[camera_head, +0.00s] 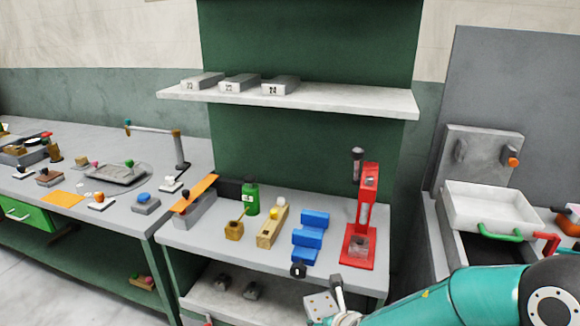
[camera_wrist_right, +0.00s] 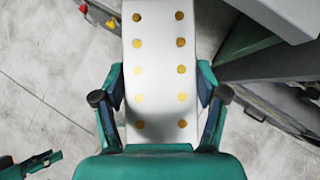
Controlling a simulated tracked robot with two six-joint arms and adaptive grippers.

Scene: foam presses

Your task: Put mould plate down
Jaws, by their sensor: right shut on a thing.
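The mould plate (camera_wrist_right: 160,62) is a long pale plate with two rows of gold studs. It fills the middle of the right wrist view. My right gripper (camera_wrist_right: 160,97) is shut on it, with a dark finger against each long side. In the head view, the dotted end of the plate (camera_head: 319,305) shows at the bottom edge, in front of the bench, beside my teal right arm. Most of it is out of that view. Part of my left gripper (camera_wrist_right: 36,164) shows at the lower left of the wrist view; its opening is unclear. It is not in the head view.
The grey bench (camera_head: 215,258) carries a red press (camera_head: 362,225), blue blocks (camera_head: 308,235), a wooden block (camera_head: 271,227) and a green bottle (camera_head: 251,198). Its lower shelf (camera_head: 225,303) holds dark items. Numbered blocks (camera_head: 240,83) stand on the wall shelf (camera_head: 340,98). A white tray (camera_head: 485,208) is at right.

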